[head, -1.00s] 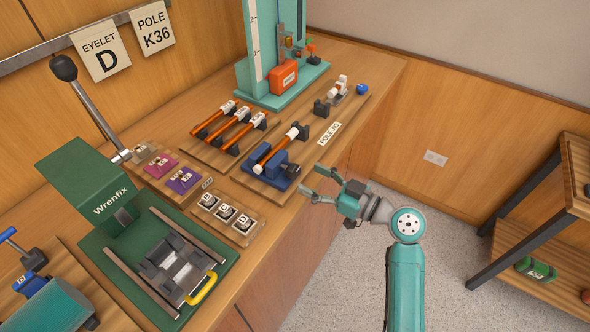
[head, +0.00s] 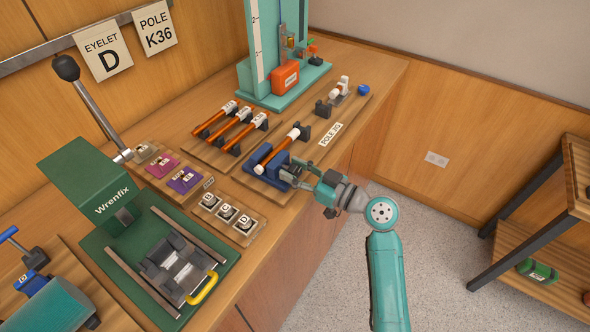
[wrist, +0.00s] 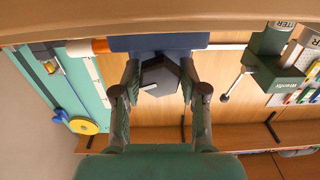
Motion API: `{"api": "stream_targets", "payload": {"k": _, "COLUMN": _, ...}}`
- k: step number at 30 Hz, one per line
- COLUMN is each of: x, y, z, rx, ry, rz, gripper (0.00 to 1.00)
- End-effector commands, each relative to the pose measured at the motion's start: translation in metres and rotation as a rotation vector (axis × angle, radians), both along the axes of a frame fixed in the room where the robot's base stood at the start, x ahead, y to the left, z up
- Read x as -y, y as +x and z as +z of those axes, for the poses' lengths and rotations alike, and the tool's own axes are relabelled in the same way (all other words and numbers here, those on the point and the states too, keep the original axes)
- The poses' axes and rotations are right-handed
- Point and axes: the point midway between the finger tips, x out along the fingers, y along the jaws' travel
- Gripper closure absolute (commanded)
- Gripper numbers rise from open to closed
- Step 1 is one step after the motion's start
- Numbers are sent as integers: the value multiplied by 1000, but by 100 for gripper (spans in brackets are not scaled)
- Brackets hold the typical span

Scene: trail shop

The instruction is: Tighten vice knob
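The blue vice (head: 260,157) stands on a wooden board near the bench's front edge, with an orange pole (head: 284,143) lying in it. In the wrist view the vice body (wrist: 200,41) spans the top middle. Its dark, many-sided knob (wrist: 159,76) faces me there, and the pole's orange and white end shows at upper left. My gripper (head: 297,172) is at the vice's front end in the head view. It is open, with one finger on each side of the knob (wrist: 160,80). Whether either finger touches it is unclear. In the head view my gripper largely hides the knob.
A green Wrenfix press (head: 92,190) stands at left. A tray of lettered pieces (head: 243,229) is left of my gripper. More orange poles (head: 232,128) lie behind the vice, and a teal stand (head: 265,60) is at the back.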

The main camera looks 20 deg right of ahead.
Motion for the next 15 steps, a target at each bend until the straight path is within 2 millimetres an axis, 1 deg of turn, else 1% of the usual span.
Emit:
{"api": "stream_targets", "payload": {"k": 7, "x": 0, "y": 0, "z": 0, "rx": -21, "ry": 28, "rz": 0, "gripper": 93}}
{"api": "stream_targets", "payload": {"k": 15, "x": 1, "y": 1, "z": 0, "rx": -162, "ry": 223, "rz": 0, "gripper": 93}}
